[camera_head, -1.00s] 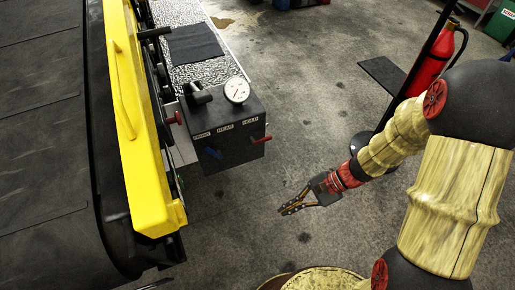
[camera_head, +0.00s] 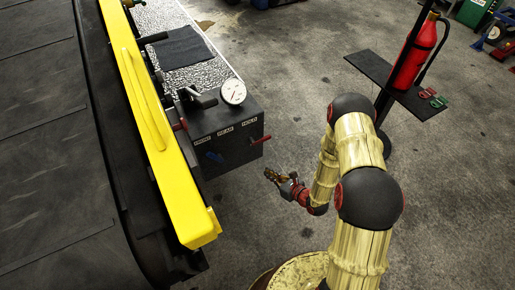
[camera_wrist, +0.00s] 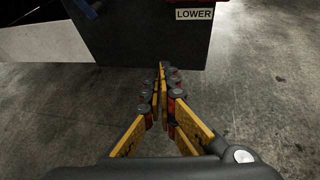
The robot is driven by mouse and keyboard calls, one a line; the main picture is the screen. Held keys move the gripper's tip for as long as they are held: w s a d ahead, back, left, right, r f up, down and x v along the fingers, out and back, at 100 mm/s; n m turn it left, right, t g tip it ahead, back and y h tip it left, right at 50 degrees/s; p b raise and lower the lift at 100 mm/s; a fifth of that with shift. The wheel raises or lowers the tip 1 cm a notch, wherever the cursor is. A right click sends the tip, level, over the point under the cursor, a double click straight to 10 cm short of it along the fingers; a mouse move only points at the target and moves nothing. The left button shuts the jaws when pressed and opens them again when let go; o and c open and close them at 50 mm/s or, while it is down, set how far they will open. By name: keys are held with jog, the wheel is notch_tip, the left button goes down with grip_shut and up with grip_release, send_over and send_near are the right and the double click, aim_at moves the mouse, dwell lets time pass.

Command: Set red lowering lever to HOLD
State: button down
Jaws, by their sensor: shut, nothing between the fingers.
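A dark control box (camera_head: 222,128) stands beside the yellow rail, with labels along its top edge, the right one reading HOLD (camera_head: 250,121). A short red lever (camera_head: 260,140) sticks out to the right from the box near its right edge, below the HOLD label. In the wrist view a LOWER label (camera_wrist: 194,14) shows low on the box; the red lever is out of that view. My gripper (camera_head: 269,174) is shut and empty, below and slightly right of the lever, apart from it. Its fingertips (camera_wrist: 161,68) meet just under the box's lower edge in the wrist view.
A gauge (camera_head: 233,92) tops the box. The yellow rail (camera_head: 158,130) runs along the left. A fire extinguisher (camera_head: 414,55) stands right. Floor between is clear.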

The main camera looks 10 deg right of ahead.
jog(key=w+d+r+m+t+h, duration=0.1)
jog(key=w+d+t+h, duration=0.1)
jog(key=w+d, duration=0.2)
jog(key=shift+d+r+m+h, duration=0.2)
jog(key=shift+m+h, duration=0.1)
jog(key=shift+m, duration=0.1)
jog(key=b+x, duration=0.4)
jog(key=x, duration=0.6)
notch_tip(320, 180, up, 4)
jog(key=shift+s, duration=0.1)
jog(key=shift+d+r, duration=0.1)
jog(key=shift+r, duration=0.05)
